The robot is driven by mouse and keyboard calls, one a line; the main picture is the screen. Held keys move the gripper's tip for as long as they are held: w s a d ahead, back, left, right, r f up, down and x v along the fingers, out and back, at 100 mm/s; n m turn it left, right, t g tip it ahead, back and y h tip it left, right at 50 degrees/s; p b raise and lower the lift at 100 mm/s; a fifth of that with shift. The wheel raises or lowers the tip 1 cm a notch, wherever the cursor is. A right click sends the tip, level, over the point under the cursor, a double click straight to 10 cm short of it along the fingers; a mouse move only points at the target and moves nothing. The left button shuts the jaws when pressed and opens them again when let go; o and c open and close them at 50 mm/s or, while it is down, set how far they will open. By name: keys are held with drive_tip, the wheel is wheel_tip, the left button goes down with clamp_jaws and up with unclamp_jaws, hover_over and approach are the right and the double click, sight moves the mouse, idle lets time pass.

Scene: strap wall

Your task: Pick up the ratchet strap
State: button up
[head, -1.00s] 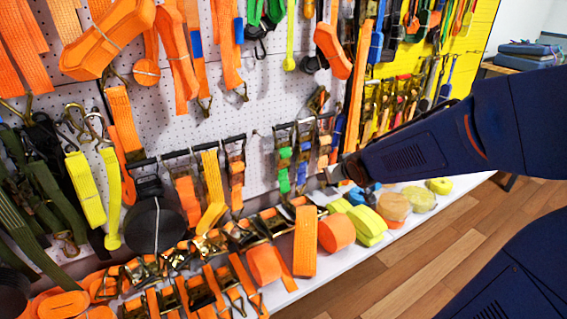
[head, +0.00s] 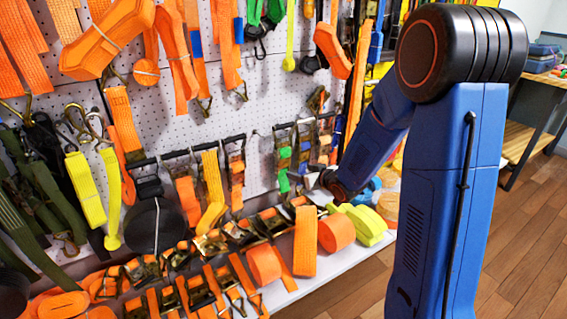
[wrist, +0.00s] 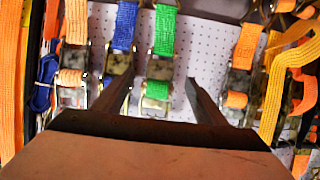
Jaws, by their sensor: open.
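Several ratchet straps hang on the pegboard wall. In the wrist view, a green ratchet strap (wrist: 164,35) with a metal buckle hangs ahead, seen between the fingers of my gripper (wrist: 159,77). The fingers are apart, and I cannot tell how far they are from the strap. A blue ratchet strap (wrist: 124,27) hangs just left of it, and orange ones hang at both sides. In the head view, the green strap (head: 283,182) hangs on a short rack left of my gripper (head: 324,182), whose fingers are hard to make out there.
A white shelf (head: 345,262) below holds orange rolls (head: 336,233), yellow-green straps (head: 368,224) and many buckles. More orange straps (head: 108,38) hang above and left. The wooden floor (head: 525,230) at the right is clear.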

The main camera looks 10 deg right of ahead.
sight(286, 165)
drive_tip(key=x, duration=0.9)
drive_tip(key=shift+s, duration=0.1)
drive_tip(key=shift+r+x, duration=0.15)
drive_tip(key=shift+x, duration=1.3)
drive_tip(key=shift+r+x, duration=0.15)
drive_tip(key=shift+x, duration=1.3)
clamp_jaws()
drive_tip(key=shift+r, duration=0.1)
